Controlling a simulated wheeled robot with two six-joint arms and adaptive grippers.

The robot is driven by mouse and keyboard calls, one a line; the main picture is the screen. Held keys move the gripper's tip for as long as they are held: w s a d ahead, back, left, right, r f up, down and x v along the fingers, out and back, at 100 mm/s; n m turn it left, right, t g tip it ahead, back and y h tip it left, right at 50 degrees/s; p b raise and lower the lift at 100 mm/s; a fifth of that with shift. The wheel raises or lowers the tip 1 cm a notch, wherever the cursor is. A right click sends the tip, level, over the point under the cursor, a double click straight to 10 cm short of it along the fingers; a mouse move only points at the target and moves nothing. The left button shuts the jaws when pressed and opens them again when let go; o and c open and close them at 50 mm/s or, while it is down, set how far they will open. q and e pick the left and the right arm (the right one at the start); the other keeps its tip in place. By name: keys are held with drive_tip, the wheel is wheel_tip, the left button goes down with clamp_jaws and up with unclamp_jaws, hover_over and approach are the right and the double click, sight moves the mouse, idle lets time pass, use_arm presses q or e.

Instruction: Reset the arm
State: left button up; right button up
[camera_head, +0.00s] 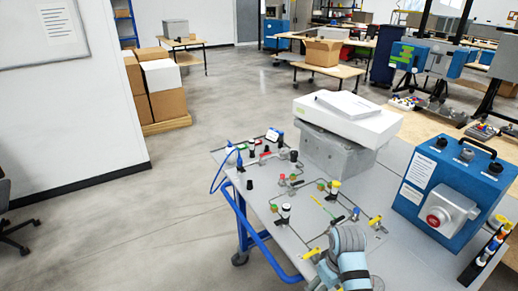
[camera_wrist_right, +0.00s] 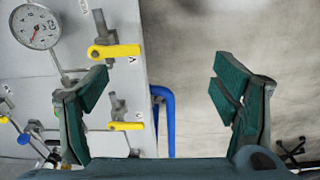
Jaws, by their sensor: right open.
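My right arm (camera_head: 348,252) comes in at the bottom of the head view, over the near edge of the grey panel table (camera_head: 395,262). In the right wrist view my right gripper (camera_wrist_right: 160,85) is open, its green-padded fingers wide apart with nothing between them. The gap lies over the panel's edge, with the panel to the left and bare floor to the right. A yellow valve handle (camera_wrist_right: 115,51) and a second yellow handle (camera_wrist_right: 126,126) are near the left finger, below it in depth as far as I can tell. My left gripper is not in view.
A round gauge (camera_wrist_right: 37,27) and fittings stand on the panel. A blue table frame (camera_head: 262,240) runs along its edge. A blue analyser box (camera_head: 451,190) stands right, a grey case (camera_head: 335,155) with white boxes behind. The floor (camera_head: 130,215) to the left is clear.

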drive_tip(key=s+d+f+m+t, duration=0.1)
drive_tip(key=s+d+f+m, duration=0.3)
drive_tip(key=s, duration=0.6)
drive_tip(key=s+d+r+t+h, duration=0.1)
drive_tip(key=s+d+r+t, duration=0.15)
drive_tip(key=s, duration=0.95)
wheel_tip(320, 180, down, 22)
drive_tip(key=s+d+g+b, duration=0.1)
drive_tip(key=s+g+b, duration=0.1)
drive_tip(key=b, duration=0.1)
drive_tip(key=s+f+m+b, duration=0.1)
drive_tip(key=s+f+b, duration=0.2)
drive_tip(key=s+f, duration=1)
drive_tip(key=shift+s+d+f+g, duration=0.35)
drive_tip(key=shift+s+d+f, duration=0.05)
drive_tip(key=shift+f, duration=0.4)
